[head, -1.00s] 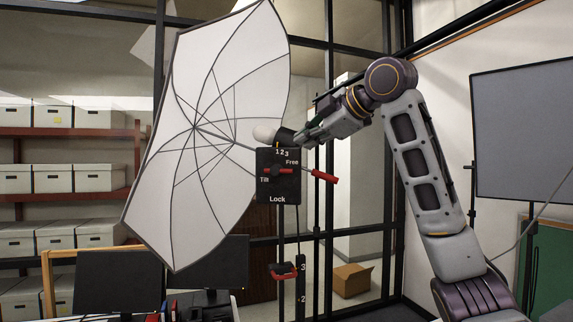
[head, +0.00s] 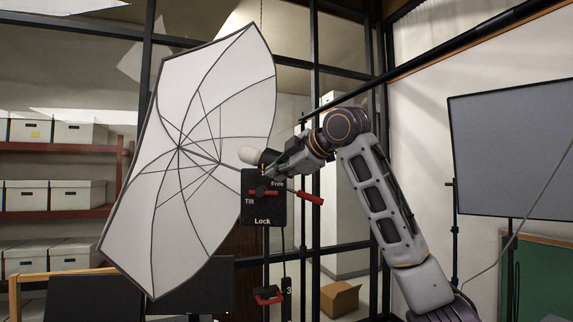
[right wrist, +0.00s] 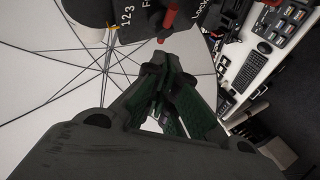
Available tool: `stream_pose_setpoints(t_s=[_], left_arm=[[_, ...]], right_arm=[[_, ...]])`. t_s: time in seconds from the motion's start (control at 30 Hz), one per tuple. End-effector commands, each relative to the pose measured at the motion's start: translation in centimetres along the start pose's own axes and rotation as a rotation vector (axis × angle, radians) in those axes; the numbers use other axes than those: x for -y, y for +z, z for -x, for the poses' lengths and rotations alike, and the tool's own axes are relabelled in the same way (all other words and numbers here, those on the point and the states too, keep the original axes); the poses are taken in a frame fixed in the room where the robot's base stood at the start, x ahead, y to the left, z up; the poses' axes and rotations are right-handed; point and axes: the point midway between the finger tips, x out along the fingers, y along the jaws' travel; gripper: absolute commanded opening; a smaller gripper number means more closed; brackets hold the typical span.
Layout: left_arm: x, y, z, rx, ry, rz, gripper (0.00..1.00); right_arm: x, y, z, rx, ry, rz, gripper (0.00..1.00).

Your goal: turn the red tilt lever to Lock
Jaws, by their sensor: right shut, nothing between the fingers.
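A black panel (head: 262,211) marked Free, Tilt and Lock is mounted on a stand beside the white umbrella. A red lever (head: 263,192) lies about level across its middle, by the word Tilt. A red handle (head: 311,198) sticks out to the right of the panel, sloping slightly down; I cannot tell whether both are one part. My right gripper (head: 271,171) is shut and empty at the panel's top edge, partly covering the numbers. In the right wrist view its fingers (right wrist: 166,72) point toward the panel (right wrist: 122,32), and a red part (right wrist: 169,20) shows just beyond them. My left gripper is out of view.
The white umbrella (head: 160,215) fills the space left of the panel. A lower red clamp (head: 268,295) sits on the stand's pole. A grey screen (head: 515,155) stands at right. Shelves of boxes (head: 75,200) are behind, with a cardboard box (head: 339,298) on the floor.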

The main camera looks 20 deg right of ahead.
Motion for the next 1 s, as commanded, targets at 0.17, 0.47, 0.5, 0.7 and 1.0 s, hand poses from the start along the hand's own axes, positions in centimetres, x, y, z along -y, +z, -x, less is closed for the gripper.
stream_pose_setpoints(t_s=[0.17,0.47,0.5,0.7,1.0], left_arm=[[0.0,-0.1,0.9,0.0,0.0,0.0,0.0],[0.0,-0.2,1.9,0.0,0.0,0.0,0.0],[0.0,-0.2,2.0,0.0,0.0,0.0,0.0],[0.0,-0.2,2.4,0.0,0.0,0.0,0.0],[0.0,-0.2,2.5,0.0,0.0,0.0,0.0]], right_arm=[[-0.1,-0.1,-2.4,0.0,-0.001,-0.001,0.0],[-0.1,1.3,-5.5,0.002,-0.001,-0.002,0.0],[-0.1,1.6,-5.8,0.002,-0.001,-0.002,0.0],[-0.1,2.6,-6.8,0.001,0.0,-0.001,0.0],[0.0,2.9,-7.1,0.0,0.001,0.0,0.0]])
